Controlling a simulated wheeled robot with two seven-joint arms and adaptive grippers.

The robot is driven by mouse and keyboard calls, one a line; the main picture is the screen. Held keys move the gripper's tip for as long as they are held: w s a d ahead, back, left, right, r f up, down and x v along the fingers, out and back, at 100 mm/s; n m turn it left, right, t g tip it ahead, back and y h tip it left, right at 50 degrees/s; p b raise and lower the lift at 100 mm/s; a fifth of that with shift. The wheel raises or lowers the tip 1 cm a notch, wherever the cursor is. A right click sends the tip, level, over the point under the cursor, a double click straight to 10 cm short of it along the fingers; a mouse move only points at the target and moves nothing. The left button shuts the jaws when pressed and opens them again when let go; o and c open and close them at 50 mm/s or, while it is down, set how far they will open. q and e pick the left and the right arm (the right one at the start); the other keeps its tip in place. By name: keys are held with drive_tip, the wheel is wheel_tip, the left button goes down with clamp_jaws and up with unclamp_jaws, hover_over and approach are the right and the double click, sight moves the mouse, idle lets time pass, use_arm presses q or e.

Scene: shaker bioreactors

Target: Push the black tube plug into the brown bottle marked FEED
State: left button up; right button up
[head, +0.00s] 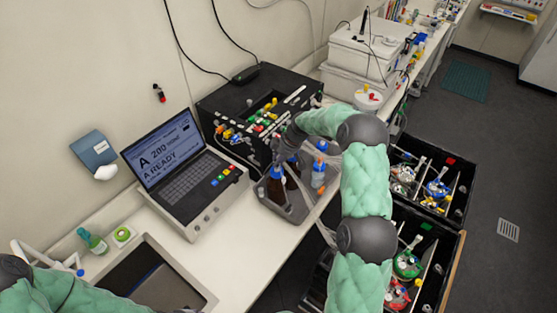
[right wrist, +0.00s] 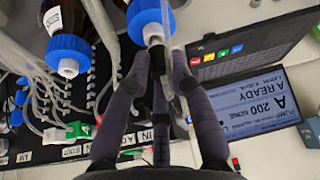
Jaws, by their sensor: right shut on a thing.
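Brown bottles with blue caps stand in a grey tray (head: 297,212) on the bench; one brown bottle (head: 291,181) shows below my right gripper (head: 284,150). In the right wrist view, a blue cap (right wrist: 143,14) with a pale port is just beyond the fingertips, and a second blue cap (right wrist: 68,55) is to the left. I cannot read FEED on either bottle. My right gripper (right wrist: 160,62) is shut on the tube plug (right wrist: 158,58), mostly hidden between the fingers. A clear tube (right wrist: 167,45) runs beside it. I cannot tell whether plug and port touch. My left gripper is out of view.
A laptop-like pump controller (head: 185,175) stands left of the tray. A black box with coloured connectors (head: 250,115) is behind it. A clear bottle with a blue cap (head: 318,175) shares the tray. Loose tubes hang near the bench edge. Black crates (head: 455,240) stand at the right.

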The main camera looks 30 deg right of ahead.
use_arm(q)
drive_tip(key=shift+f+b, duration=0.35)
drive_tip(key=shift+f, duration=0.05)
use_arm(e)
drive_tip(key=shift+f, duration=0.3)
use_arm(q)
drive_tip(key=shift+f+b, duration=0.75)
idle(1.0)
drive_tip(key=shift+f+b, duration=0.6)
use_arm(e)
drive_tip(key=shift+f, duration=0.45)
drive_tip(key=o, duration=0.9)
drive_tip(key=shift+c, duration=0.2)
drive_tip(key=v, duration=1.2)
drive_tip(key=shift+a, duration=0.1)
